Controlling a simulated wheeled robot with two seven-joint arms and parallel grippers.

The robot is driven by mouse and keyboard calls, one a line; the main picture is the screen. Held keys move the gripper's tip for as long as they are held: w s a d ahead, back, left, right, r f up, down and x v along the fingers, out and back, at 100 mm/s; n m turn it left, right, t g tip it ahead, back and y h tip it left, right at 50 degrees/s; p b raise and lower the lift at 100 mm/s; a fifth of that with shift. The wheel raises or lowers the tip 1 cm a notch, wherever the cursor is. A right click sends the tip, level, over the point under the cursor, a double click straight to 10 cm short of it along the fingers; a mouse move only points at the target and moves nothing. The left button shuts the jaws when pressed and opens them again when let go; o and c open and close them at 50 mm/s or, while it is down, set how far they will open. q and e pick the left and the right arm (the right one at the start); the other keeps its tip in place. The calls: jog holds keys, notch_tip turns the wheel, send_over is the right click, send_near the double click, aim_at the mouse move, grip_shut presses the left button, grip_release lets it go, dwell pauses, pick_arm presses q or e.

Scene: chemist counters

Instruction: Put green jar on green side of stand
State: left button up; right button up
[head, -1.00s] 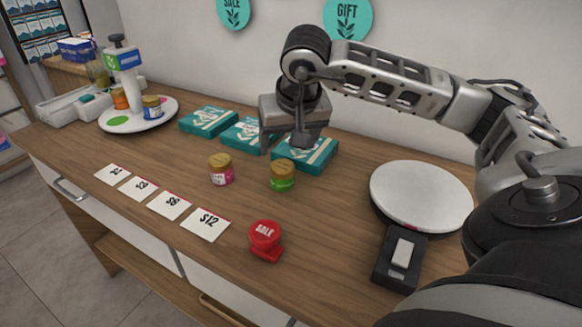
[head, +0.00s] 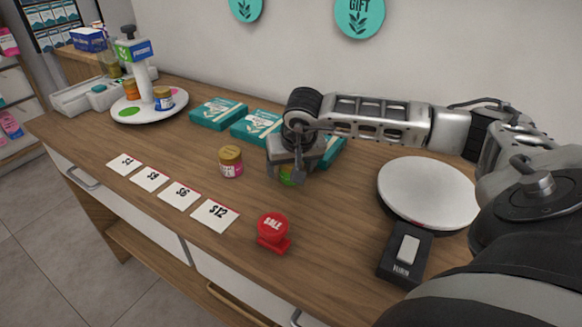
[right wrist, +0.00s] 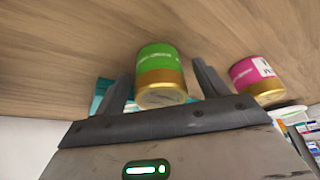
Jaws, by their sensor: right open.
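The green jar (right wrist: 160,75) has a gold lid and stands on the wooden counter. In the head view, my right gripper mostly hides the green jar (head: 287,178). My right gripper (head: 293,178) is over it. In the right wrist view, the open fingers of the right gripper (right wrist: 160,85) are on either side of the jar, with gaps visible. The round white stand (head: 130,112) is at the back left, with a green spot (head: 129,112) on its left part. A blue-labelled jar (head: 164,99) and an orange jar (head: 131,89) are on the stand. My left gripper is out of view.
A pink-labelled jar (head: 231,162) stands left of the green jar. Teal boxes (head: 218,113) lie along the wall. Price cards (head: 215,215) and a red sale stamp (head: 272,232) lie in front. A white round scale (head: 428,192) is at the right.

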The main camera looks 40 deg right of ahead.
jog(key=c, duration=1.1)
jog(key=shift+c, duration=0.3)
jog(key=shift+r, duration=0.2)
